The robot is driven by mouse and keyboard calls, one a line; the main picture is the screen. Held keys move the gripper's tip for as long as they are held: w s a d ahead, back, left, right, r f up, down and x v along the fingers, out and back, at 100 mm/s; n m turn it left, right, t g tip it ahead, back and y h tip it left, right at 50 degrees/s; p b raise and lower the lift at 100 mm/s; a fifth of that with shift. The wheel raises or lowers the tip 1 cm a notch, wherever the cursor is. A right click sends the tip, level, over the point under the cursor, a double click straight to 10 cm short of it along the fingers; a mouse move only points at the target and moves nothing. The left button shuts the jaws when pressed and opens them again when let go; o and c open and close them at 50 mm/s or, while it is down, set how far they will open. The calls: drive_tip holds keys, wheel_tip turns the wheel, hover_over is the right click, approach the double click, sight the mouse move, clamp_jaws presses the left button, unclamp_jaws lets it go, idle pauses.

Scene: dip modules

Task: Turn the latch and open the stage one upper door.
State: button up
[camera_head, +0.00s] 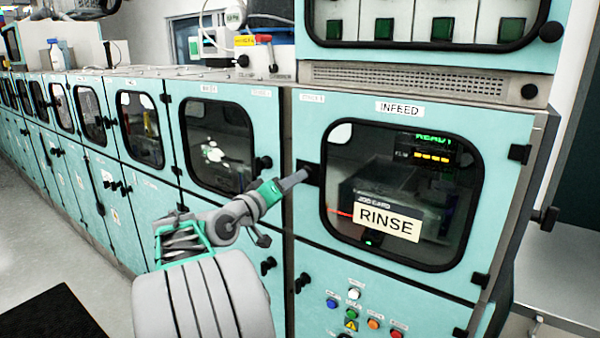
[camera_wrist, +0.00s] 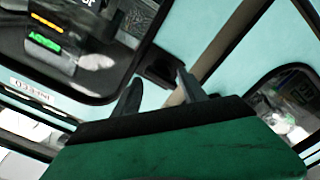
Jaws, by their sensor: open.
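The upper door with the INFEED label (camera_head: 400,108) is teal with a large dark window and sits flush in its frame. Its small label at upper left is too small to read surely. A dark latch (camera_head: 310,172) is on its left edge, partly hidden by my gripper (camera_head: 300,177). My gripper reaches it from the left. In the wrist view, my gripper (camera_wrist: 158,90) has its two fingers apart, with the dark latch (camera_wrist: 157,65) just ahead of and between the tips. Whether a finger touches it cannot be told.
Another teal door with a dark window (camera_head: 218,145) and a black knob (camera_head: 262,163) is to the left. Below the INFEED door is a panel of coloured buttons (camera_head: 352,310). A RINSE card (camera_head: 387,222) shows at the window. Open floor (camera_head: 75,245) lies at the left.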

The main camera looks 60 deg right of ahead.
drive_tip(key=d, duration=0.3)
drive_tip(key=d+p, duration=0.1)
drive_tip(key=shift+s+d, duration=0.3)
drive_tip(key=shift+d, duration=0.1)
drive_tip(key=shift+c, duration=0.3)
drive_tip(key=shift+f, duration=0.1)
clamp_jaws()
drive_tip(key=shift+a+f, duration=0.1)
drive_tip(key=shift+a, duration=0.1)
